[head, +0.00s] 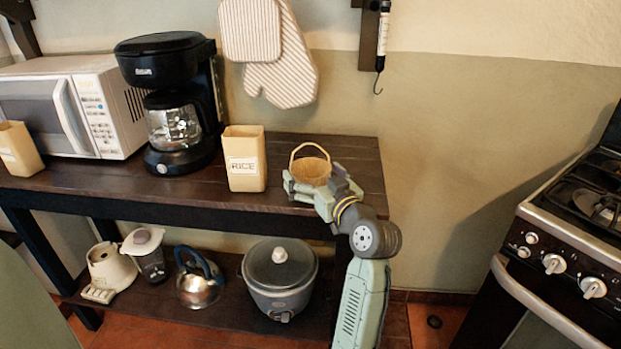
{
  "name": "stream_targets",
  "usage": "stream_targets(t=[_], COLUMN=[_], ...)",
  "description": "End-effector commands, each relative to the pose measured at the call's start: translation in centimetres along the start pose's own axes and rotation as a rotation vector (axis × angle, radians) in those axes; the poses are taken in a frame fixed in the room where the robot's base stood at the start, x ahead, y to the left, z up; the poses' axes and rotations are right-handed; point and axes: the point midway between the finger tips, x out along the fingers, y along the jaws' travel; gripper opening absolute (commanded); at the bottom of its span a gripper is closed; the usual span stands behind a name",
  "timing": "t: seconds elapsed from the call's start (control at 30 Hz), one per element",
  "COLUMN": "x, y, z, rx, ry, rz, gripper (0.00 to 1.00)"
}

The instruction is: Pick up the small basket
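The small basket (311,169) is woven and tan, with a thin arched handle standing up over it. It is upright at the right part of the wooden shelf top, to the right of the rice container. My gripper (317,184) is right at the basket, on its near side, and covers its lower part. The gripper's fingers look spread to the left and right of the basket. Whether they touch or clamp it cannot be seen, and neither can the basket's base.
The rice container (245,172) stands close to the left of the basket. A coffee maker (175,100) and microwave (75,105) are farther left. An oven mitt (282,60) hangs above. The shelf top (358,160) is clear right of the basket. A stove (570,235) stands at right.

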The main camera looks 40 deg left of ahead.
Motion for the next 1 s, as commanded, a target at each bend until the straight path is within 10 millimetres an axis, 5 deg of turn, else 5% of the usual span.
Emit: stream_targets(t=[0.73, 1.0], x=[-0.04, -0.05], y=[0.00, 0.00], z=[0.00, -0.12], rx=[0.001, 0.000], ry=[0.000, 0.001], rz=[0.000, 0.000], gripper=[0.45, 0.44])
